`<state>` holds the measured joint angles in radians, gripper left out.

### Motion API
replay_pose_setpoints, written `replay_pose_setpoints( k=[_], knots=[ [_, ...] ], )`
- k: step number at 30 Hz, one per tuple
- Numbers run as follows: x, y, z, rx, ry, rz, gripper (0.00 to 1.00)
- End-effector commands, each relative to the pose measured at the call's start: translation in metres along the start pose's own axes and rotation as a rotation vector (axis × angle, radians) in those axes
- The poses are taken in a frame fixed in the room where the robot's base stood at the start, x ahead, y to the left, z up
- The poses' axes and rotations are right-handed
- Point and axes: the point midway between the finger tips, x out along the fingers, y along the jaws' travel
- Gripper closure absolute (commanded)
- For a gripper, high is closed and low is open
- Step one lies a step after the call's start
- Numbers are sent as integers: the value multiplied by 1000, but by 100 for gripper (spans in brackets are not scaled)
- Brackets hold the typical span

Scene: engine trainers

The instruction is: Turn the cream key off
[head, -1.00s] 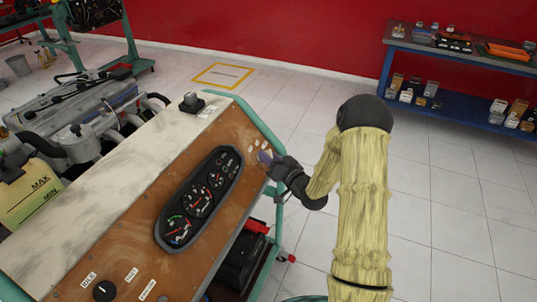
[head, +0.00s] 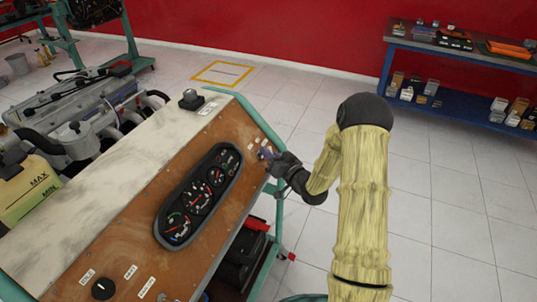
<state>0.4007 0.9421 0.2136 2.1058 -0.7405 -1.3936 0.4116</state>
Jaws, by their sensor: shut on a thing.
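My gripper (head: 266,154) is at the upper right end of the brown slanted instrument panel (head: 152,232), by several small white labels. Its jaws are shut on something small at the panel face. I take this to be the cream key, but the fingers cover it and its turn angle cannot be read. The black gauge cluster (head: 198,194) sits on the panel to the left of my gripper.
A black knob (head: 103,289) is on the panel's lower left, and a small black switch box (head: 191,99) stands on the top ledge. Green frame tubing (head: 262,120) edges the panel. An engine (head: 75,125) is to the left. Open tiled floor lies to the right.

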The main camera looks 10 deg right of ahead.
Motion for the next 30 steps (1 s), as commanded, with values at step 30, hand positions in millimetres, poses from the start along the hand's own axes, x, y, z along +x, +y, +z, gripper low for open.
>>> replay_pose_setpoints(
  k=[30],
  knots=[
    [0,2,1,-417,-1,-487,100]
  ],
)
